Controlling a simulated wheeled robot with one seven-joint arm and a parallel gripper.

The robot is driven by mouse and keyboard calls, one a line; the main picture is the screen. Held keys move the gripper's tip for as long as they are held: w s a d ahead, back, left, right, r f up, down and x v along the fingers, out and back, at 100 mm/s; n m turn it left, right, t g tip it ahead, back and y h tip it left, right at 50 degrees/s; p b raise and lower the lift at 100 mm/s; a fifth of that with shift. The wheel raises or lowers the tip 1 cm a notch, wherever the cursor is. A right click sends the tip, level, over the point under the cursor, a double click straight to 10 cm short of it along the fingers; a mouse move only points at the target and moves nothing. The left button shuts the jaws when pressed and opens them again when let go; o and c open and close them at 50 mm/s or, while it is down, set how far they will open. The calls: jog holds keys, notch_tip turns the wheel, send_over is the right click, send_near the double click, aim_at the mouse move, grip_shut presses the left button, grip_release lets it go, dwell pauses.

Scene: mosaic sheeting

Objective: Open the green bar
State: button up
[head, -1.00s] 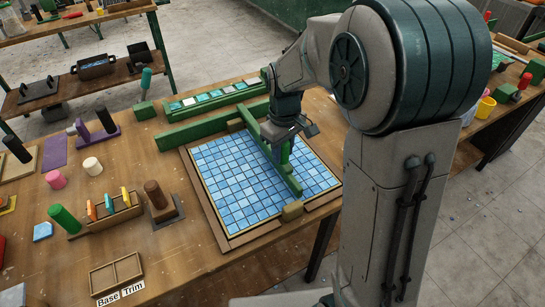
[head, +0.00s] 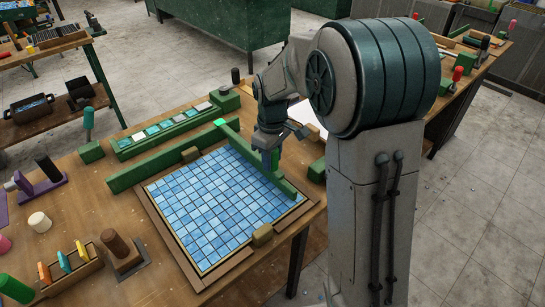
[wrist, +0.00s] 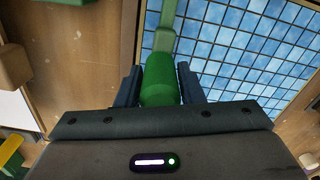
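The long green bar (head: 262,165) lies along the right edge of the blue mosaic sheet (head: 205,210). In the wrist view the bar (wrist: 166,28) runs upward beside the sheet (wrist: 240,50), and its upright green cylindrical handle (wrist: 160,82) stands between my two dark blue fingers. My gripper (wrist: 160,88) is shut on this handle, with a finger against each side. In the head view my gripper (head: 268,158) is over the middle of the bar, and its wrist partly hides the handle.
A brown frame (head: 170,240) borders the sheet, with tan blocks (head: 262,235) at its near and far sides. Another green rail (head: 150,172) lies behind the sheet, before a green tile rack (head: 175,128). A wooden block with a dark cylinder (head: 118,248) stands left. A white sheet (head: 306,116) lies beyond my gripper.

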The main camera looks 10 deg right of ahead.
jog(key=shift+o, duration=1.2)
notch_tip(320, 180, up, 14)
jog(key=shift+f, duration=0.1)
jog(key=s+d+f+m+t, duration=0.1)
jog(key=s+f+m, duration=0.1)
jog(key=s, duration=0.5)
jog(key=s+d+f+m+t, duration=0.1)
jog(key=s+d+f+m, duration=0.1)
jog(key=s+m, duration=0.2)
jog(key=s+d+f+m+t, duration=0.1)
jog(key=s+d+f+m, duration=0.1)
jog(key=s, duration=0.8)
jog(key=shift+s+d+f+m, duration=0.25)
jog(key=shift+s+f+m, duration=0.1)
jog(key=shift+m, duration=0.25)
jog(key=shift+c, duration=0.3)
